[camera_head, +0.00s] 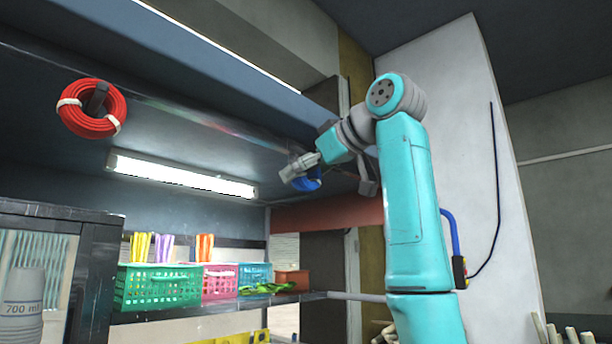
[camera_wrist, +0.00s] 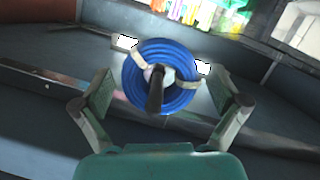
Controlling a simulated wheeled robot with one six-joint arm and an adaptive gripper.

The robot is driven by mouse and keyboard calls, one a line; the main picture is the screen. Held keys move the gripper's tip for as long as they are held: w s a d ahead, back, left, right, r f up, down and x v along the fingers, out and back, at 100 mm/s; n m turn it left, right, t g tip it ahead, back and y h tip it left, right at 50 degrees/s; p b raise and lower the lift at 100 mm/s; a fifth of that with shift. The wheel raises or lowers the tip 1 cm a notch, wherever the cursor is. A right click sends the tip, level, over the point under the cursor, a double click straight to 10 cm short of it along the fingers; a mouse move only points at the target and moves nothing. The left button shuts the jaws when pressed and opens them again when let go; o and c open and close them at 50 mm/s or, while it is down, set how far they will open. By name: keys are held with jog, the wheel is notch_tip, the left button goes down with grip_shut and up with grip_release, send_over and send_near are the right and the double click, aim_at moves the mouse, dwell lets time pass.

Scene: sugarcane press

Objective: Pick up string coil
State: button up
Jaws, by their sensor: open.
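A blue string coil (camera_wrist: 160,53) with pale bindings hangs on a dark peg (camera_wrist: 155,92) in the wrist view. My gripper (camera_wrist: 160,97) is open, with one finger left and one finger right of the coil. Gaps show between the fingers and the coil, and nothing is held. In the head view, my gripper (camera_head: 298,168) is at the blue coil (camera_head: 308,182) under the upper beam and partly covers it. A red coil (camera_head: 70,112) with white bindings hangs on another peg at the upper left.
A lit tube lamp (camera_head: 180,175) is below and left of the gripper. A shelf holds a green basket (camera_head: 155,288), a pink basket (camera_head: 219,282) and a teal basket (camera_head: 254,275). A dark cabinet (camera_head: 95,285) with a cup stands at the lower left. A white wall (camera_head: 500,200) rises behind my arm.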

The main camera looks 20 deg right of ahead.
jog(key=c, duration=1.2)
jog(key=shift+c, duration=0.2)
jog(key=shift+r, duration=0.25)
jog(key=shift+r, duration=0.25)
jog(key=shift+r, duration=0.3)
jog(key=shift+s, duration=0.1)
jog(key=shift+s+d, duration=0.15)
jog(key=shift+s, duration=0.2)
jog(key=shift+s+d, duration=0.1)
jog(key=shift+s, duration=0.1)
